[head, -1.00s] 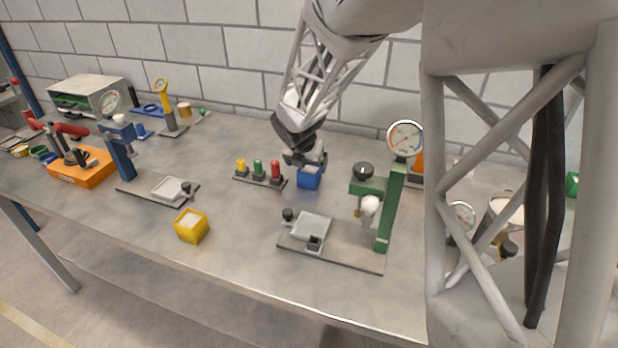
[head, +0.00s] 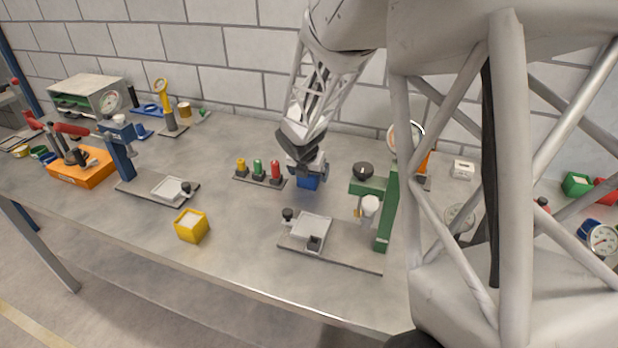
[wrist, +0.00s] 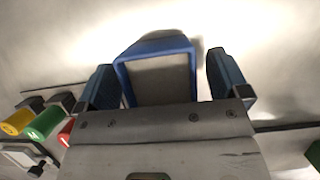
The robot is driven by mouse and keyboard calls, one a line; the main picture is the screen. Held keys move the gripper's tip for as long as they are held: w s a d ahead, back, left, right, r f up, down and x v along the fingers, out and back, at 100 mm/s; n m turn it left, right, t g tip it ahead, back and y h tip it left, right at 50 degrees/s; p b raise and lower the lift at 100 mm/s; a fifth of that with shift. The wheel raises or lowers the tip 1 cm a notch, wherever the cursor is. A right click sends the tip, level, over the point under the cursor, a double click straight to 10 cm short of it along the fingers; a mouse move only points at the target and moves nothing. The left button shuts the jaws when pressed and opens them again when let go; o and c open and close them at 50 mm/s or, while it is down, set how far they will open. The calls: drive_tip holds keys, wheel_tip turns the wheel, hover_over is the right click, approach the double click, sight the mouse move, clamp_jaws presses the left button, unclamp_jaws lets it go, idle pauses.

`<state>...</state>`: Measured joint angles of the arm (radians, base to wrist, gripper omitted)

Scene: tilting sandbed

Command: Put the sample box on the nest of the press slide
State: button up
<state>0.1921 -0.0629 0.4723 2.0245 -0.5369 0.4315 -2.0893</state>
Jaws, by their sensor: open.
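A blue box (head: 308,183) stands on the bench left of the green press (head: 388,215). In the wrist view the blue box (wrist: 160,75) lies between the two fingers of my open gripper (wrist: 164,82), with a gap on each side. In the head view my gripper (head: 307,172) is over the box and hides its top. A yellow box (head: 191,226) with pale filling stands nearer the front edge. The green press has a pale square slide plate (head: 312,226) with black knobs, and it is empty. The blue press (head: 122,155) has a similar empty slide plate (head: 169,188).
A strip with yellow, green and red pegs (head: 259,174) lies just left of the blue box. An orange block (head: 84,169) with red handles stands far left. Bench between the yellow box and the green press is clear. My own arm covers much of the right side.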

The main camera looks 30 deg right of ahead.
idle(0.4)
drive_tip(key=c, duration=1.2)
drive_tip(key=shift+c, duration=0.2)
drive_tip(key=shift+r, duration=0.1)
drive_tip(key=shift+r, duration=0.8)
wheel_tip(320, 180, up, 2)
drive_tip(key=shift+r, duration=0.1)
drive_tip(key=s+a, duration=0.1)
drive_tip(key=s, duration=0.4)
drive_tip(key=s+a, duration=0.1)
drive_tip(key=s, duration=0.4)
drive_tip(key=s+a+r, duration=0.1)
drive_tip(key=s+a, duration=0.1)
drive_tip(key=s, duration=0.3)
drive_tip(key=shift+s, duration=0.25)
